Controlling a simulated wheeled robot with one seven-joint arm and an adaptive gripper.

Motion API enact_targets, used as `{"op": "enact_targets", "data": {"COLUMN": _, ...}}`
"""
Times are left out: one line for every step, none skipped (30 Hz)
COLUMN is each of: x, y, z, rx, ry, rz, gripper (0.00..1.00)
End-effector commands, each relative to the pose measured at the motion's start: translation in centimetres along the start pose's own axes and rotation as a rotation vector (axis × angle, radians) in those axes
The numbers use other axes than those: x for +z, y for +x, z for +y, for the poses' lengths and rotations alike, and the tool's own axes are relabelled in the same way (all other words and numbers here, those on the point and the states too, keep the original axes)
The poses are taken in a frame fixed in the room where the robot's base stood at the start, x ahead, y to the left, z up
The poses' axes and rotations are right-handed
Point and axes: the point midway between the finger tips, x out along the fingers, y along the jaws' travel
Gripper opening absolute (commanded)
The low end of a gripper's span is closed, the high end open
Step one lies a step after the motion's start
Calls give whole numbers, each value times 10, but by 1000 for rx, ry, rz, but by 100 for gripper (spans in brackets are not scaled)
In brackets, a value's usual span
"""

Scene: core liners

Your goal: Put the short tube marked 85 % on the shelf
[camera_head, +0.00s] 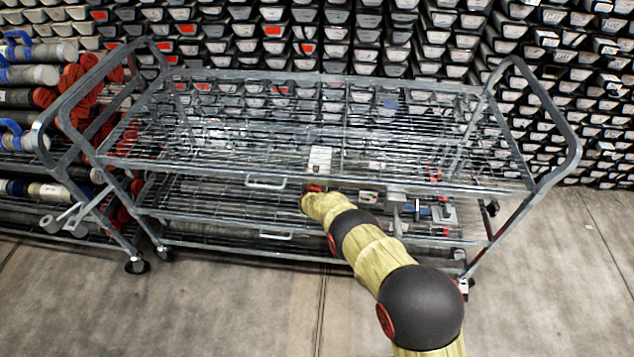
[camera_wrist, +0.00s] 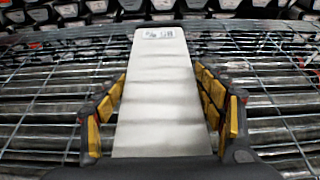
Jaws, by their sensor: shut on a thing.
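My gripper (camera_wrist: 161,82) is shut on a pale white tube (camera_wrist: 155,125), with a yellow-padded finger on each side of it. The tube points away from the wrist. A small printed label is at its far end; the print looks upside down and is too blurred to read surely. In the head view the tube (camera_head: 319,158) shows as a small pale piece at the front middle of the wire shelf (camera_head: 240,125), overlapping its front edge. I cannot tell whether it touches the wires. My arm hides part of the lower shelf.
The top wire shelf looks empty around the tube. The cart has raised metal end handles (camera_head: 548,110). A lower shelf (camera_head: 200,195) carries some small items at right. A second cart with tubes (camera_head: 30,75) stands at left. Stacked core trays (camera_head: 340,35) fill the back.

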Motion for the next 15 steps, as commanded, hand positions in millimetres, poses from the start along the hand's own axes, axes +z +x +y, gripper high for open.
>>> {"op": "enact_targets", "data": {"x": 7, "y": 4, "z": 1, "rx": 0, "ry": 2, "rz": -9, "gripper": 8}}
{"op": "enact_targets", "data": {"x": 8, "y": 6, "z": 1, "rx": 1, "ry": 2, "rz": -8, "gripper": 8}}
{"op": "enact_targets", "data": {"x": 8, "y": 7, "z": 1, "rx": 1, "ry": 2, "rz": -7, "gripper": 8}}
{"op": "enact_targets", "data": {"x": 8, "y": 7, "z": 1, "rx": 1, "ry": 2, "rz": -7, "gripper": 8}}
{"op": "enact_targets", "data": {"x": 9, "y": 8, "z": 1, "rx": 1, "ry": 2, "rz": -7, "gripper": 8}}
{"op": "enact_targets", "data": {"x": 9, "y": 10, "z": 1, "rx": 1, "ry": 2, "rz": -7, "gripper": 8}}
{"op": "enact_targets", "data": {"x": 10, "y": 12, "z": 1, "rx": 1, "ry": 2, "rz": -7, "gripper": 8}}
{"op": "enact_targets", "data": {"x": 11, "y": 14, "z": 1, "rx": 1, "ry": 3, "rz": -8, "gripper": 8}}
{"op": "enact_targets", "data": {"x": 13, "y": 18, "z": 1, "rx": 1, "ry": 3, "rz": -10, "gripper": 8}}
{"op": "enact_targets", "data": {"x": 6, "y": 19, "z": 1, "rx": 1, "ry": 2, "rz": -7, "gripper": 8}}
{"op": "enact_targets", "data": {"x": 2, "y": 20, "z": 1, "rx": 1, "ry": 1, "rz": -7, "gripper": 8}}
{"op": "enact_targets", "data": {"x": -5, "y": 23, "z": 1, "rx": 1, "ry": 1, "rz": -6, "gripper": 8}}
{"op": "enact_targets", "data": {"x": -10, "y": 24, "z": 1, "rx": 1, "ry": 1, "rz": -5, "gripper": 8}}
{"op": "enact_targets", "data": {"x": -14, "y": 26, "z": 1, "rx": 1, "ry": 1, "rz": -5, "gripper": 8}}
{"op": "enact_targets", "data": {"x": -17, "y": 28, "z": 1, "rx": 1, "ry": 1, "rz": -6, "gripper": 8}}
